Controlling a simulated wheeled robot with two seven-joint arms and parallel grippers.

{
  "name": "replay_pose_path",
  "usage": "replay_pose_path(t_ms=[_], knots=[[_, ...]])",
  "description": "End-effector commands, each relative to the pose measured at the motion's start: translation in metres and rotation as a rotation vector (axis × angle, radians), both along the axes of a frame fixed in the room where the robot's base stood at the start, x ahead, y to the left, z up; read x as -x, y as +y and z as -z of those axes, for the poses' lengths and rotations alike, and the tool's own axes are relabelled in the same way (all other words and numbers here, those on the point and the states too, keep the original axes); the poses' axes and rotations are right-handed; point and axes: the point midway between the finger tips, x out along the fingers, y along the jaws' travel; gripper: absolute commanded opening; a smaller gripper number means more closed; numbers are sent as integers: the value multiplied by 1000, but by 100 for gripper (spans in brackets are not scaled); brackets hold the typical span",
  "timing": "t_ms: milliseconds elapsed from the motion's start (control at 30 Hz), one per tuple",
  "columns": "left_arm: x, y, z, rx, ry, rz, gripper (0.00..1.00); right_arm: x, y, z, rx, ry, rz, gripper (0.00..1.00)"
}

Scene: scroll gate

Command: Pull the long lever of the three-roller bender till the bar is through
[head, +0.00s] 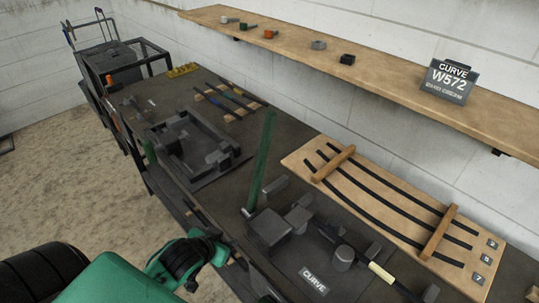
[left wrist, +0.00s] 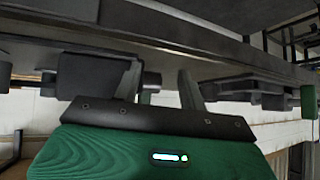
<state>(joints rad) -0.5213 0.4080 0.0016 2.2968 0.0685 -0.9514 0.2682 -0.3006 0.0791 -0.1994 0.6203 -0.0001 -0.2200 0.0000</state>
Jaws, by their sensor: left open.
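The three-roller bender (head: 270,232) stands on the near part of the bench, a dark block with grey rollers and a plate reading CURVE. Its long green lever (head: 263,150) stands up, leaning slightly right towards its top. A dark bar with a cream band (head: 381,272) lies at the bender's right side. My left gripper (head: 222,248) is open and empty at the bench's front edge, left of the bender and apart from the lever. My right gripper is not in view.
A wooden board (head: 300,160) with curved dark bars lies behind the bender. A dark fixture (head: 185,145) and short bars on blocks (head: 228,97) lie farther left. A shelf (head: 385,75) with small parts and a CURVE W572 sign (head: 449,80) runs along the wall.

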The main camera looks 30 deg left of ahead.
Motion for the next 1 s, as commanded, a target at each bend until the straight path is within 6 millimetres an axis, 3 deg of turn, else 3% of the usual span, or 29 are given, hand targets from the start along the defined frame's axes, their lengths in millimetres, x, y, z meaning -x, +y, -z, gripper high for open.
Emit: replay_pose_path(t_ms=[100, 233, 400, 500, 700, 1000], knots=[[-28, 18, -59, 19, -192, 29, 42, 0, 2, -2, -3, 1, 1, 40], [-52, 24, -125, 67, -391, 91, 42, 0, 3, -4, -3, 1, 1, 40], [-66, 15, -202, 147, -596, 207, 42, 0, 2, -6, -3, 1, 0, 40], [-67, 7, -233, 185, -669, 267, 42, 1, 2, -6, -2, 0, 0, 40], [-67, -1, -258, 224, -727, 323, 42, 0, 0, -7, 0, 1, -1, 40], [-84, -7, -260, 225, -730, 322, 42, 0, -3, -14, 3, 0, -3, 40]])
